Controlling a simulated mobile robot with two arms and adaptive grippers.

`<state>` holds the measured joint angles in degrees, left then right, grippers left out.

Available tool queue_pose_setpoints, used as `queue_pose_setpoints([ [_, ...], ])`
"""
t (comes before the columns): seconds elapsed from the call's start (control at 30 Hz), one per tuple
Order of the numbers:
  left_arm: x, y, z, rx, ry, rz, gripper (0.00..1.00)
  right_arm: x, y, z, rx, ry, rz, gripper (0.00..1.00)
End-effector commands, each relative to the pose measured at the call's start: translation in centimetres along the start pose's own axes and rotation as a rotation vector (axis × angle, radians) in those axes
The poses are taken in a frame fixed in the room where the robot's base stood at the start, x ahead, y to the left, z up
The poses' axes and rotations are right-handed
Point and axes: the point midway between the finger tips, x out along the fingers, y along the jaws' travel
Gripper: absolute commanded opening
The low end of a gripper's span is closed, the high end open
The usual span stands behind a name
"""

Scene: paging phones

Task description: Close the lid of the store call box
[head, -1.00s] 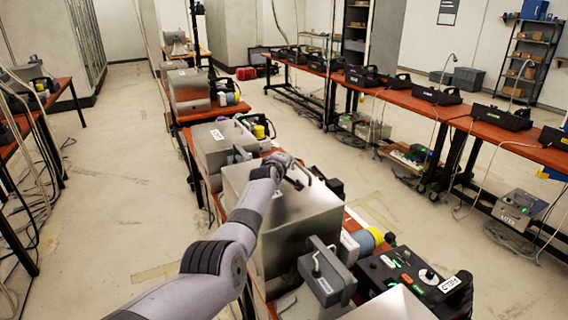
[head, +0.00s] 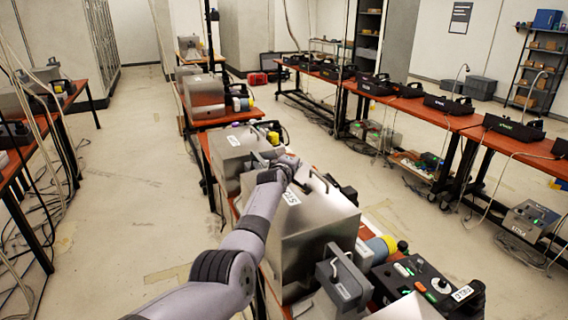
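A large brushed-metal box (head: 318,228) stands on the orange-topped row of tables in the middle. A white label (head: 291,198), too small to read surely, and a dark handle (head: 319,181) show on its upper side. Whether this is the store call box, and whether its lid is fully down, I cannot tell. My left arm reaches across it from the lower left and hides part of it. My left gripper (head: 292,163) is at the box's far edge, by the handle; its fingers are too small and overlapped to read. My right gripper is out of view.
Another metal box (head: 232,147) stands just beyond, and a third (head: 204,95) on the table behind. A grey handled unit (head: 345,278) and a black control box (head: 418,282) stand close in front. Floor is clear to the left; black devices line the right-hand tables.

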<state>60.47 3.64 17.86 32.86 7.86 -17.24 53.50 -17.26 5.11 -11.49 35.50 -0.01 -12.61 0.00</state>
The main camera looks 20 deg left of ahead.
Motion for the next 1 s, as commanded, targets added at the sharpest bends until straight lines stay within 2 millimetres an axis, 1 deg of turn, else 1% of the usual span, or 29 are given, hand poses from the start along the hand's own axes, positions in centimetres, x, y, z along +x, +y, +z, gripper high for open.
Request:
queue_pose_setpoints([
  [0.1,-0.8,0.1,0.2,0.001,-0.002,-0.001,0.0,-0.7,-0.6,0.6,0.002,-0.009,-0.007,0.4],
  [0.17,-1.3,0.1,0.2,0.0,-0.002,-0.002,0.0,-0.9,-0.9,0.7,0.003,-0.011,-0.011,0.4],
  [0.27,-2.2,0.2,0.1,-0.001,-0.001,-0.003,0.0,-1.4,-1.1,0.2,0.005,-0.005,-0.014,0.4],
  [0.4,-3.4,0.3,0.1,0.0,0.0,-0.002,0.0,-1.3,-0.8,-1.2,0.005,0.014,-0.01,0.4],
  [0.5,-4.5,0.5,0.1,-0.001,0.001,-0.002,0.0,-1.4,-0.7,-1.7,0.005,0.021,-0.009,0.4],
  [0.63,-5.9,0.7,0.2,0.0,0.0,-0.001,0.0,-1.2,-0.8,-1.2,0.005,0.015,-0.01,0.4],
  [0.8,-7.7,1.0,0.2,0.0,0.001,-0.002,0.0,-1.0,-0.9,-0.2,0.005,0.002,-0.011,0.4],
  [1.0,-9.0,1.2,0.2,0.0,0.0,-0.003,0.0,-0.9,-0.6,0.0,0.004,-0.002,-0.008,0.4],
])
